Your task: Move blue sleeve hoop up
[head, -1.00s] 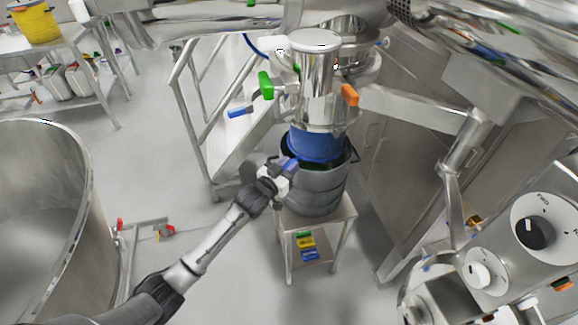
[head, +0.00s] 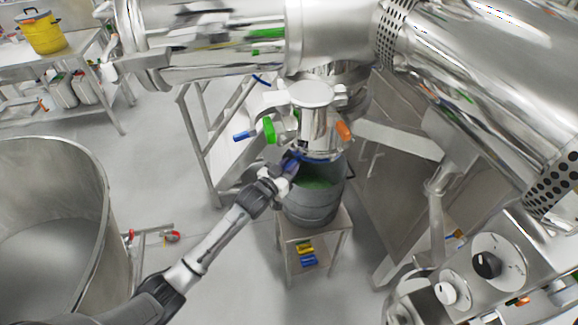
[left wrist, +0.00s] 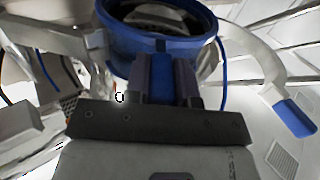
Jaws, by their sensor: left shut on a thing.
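The blue sleeve hoop (left wrist: 205,45) is a blue ring in the left wrist view. In the head view only a narrow blue band (head: 322,158) of it shows, just below the steel outlet (head: 312,125). My left gripper (head: 291,163) is at the hoop's left side, level with it. In the left wrist view my left gripper (left wrist: 168,70) is shut on a blue tab at the hoop's near edge. Below the hoop stands a grey drum (head: 312,208), with green showing inside. My right gripper is in neither view.
The drum stands on a small steel stand (head: 287,232) with coloured items on its lower shelf. A green handle (head: 269,130), a blue handle (head: 243,136) and an orange handle (head: 344,131) surround the outlet. A large steel vessel (head: 108,215) stands at the left.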

